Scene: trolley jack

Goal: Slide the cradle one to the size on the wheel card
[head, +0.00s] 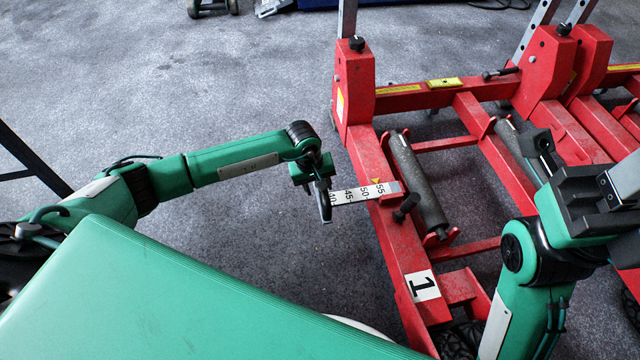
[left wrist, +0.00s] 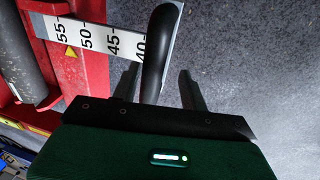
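Cradle one is the red frame with the "1" label (head: 423,286); a grey roller (head: 418,185) lies along it. A white scale bar (head: 350,195) marked 40 to 55 sticks out of its left side. The yellow pointer (head: 376,181) sits between 50 and 55, nearer 55; it also shows in the left wrist view (left wrist: 70,52). A black handle (left wrist: 160,50) stands at the bar's outer end. My left gripper (head: 323,190) is open, its fingers (left wrist: 158,88) on either side of the handle with visible gaps. My right gripper (head: 580,180) is at the right; its fingertips are unclear. No wheel card is visible.
Red posts (head: 355,85) and crossbars stand behind and to the right. A green padded surface (head: 180,300) fills the lower left.

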